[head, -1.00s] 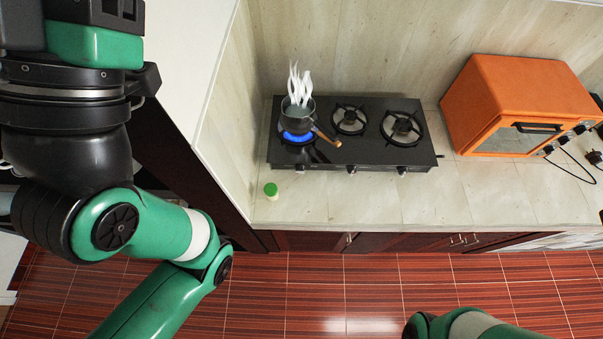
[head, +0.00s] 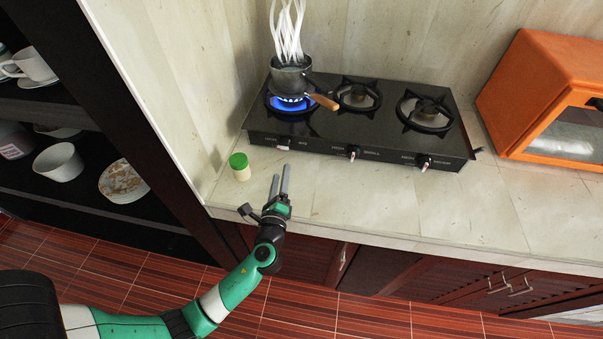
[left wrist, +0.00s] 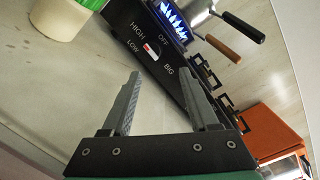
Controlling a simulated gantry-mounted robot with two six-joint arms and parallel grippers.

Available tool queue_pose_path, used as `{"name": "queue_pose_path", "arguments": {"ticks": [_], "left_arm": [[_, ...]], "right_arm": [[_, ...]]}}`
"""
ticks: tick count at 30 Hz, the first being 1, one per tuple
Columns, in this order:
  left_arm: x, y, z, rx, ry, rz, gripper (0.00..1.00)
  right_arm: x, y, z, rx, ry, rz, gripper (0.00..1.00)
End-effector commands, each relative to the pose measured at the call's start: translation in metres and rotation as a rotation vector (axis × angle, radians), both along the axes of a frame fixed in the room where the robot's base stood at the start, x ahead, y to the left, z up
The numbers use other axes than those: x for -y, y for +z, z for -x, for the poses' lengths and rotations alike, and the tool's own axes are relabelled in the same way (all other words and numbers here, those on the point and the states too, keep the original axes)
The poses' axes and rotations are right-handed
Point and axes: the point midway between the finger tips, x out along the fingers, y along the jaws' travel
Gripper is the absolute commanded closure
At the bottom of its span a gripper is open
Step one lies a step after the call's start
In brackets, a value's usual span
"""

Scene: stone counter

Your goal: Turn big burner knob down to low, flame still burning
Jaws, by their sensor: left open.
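The black gas stove (head: 330,128) stands on the counter. Its big burner knob (head: 284,143) is at the left end of the front panel. In the left wrist view the knob (left wrist: 151,51) sits among HIGH, OFF, LOW and BIG labels; I cannot tell its exact setting. The blue flame (head: 291,103) burns under a small pot (head: 290,76); it also shows in the left wrist view (left wrist: 171,18). My left gripper (head: 280,174) is open and empty over the counter, just in front of the knob and apart from it. My right gripper is not in view.
A green-capped jar (head: 240,167) stands left of my left gripper. The pot's wooden handle (head: 323,102) points right, and white steam (head: 288,30) rises above. An orange oven (head: 545,95) is at the right. The front counter is clear on the right.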

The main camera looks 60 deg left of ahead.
Motion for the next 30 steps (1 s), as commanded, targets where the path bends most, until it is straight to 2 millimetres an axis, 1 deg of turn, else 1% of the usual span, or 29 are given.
{"name": "queue_pose_path", "arguments": {"ticks": [1, 2, 8, 11, 14, 21, 24, 27, 30], "left_arm": [[-0.002, -0.018, 0.004, -0.006, 0.006, 0.001, 0.40], [-0.003, -0.019, 0.005, -0.007, 0.008, 0.003, 0.40], [-0.005, -0.015, 0.003, -0.003, 0.011, 0.004, 0.40], [-0.011, -0.015, -0.001, -0.001, 0.013, 0.003, 0.40], [-0.025, -0.015, -0.011, 0.000, 0.014, 0.005, 0.40], [-0.069, -0.016, -0.043, 0.002, 0.014, 0.005, 0.40], [-0.083, -0.017, -0.054, 0.000, 0.013, 0.004, 0.40], [-0.092, -0.015, -0.061, 0.000, 0.011, 0.003, 0.40], [-0.097, -0.015, -0.064, -0.001, 0.011, 0.004, 0.40]], "right_arm": [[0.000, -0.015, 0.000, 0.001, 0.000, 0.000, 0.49], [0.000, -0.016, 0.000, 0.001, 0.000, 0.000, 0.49], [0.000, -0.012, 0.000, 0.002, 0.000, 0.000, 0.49], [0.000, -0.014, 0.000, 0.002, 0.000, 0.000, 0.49], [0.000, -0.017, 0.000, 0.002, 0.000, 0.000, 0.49], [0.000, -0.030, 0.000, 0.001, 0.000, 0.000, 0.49], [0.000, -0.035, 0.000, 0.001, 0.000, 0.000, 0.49], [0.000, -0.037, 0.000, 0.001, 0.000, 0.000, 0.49], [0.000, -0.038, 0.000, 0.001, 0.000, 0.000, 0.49]]}}
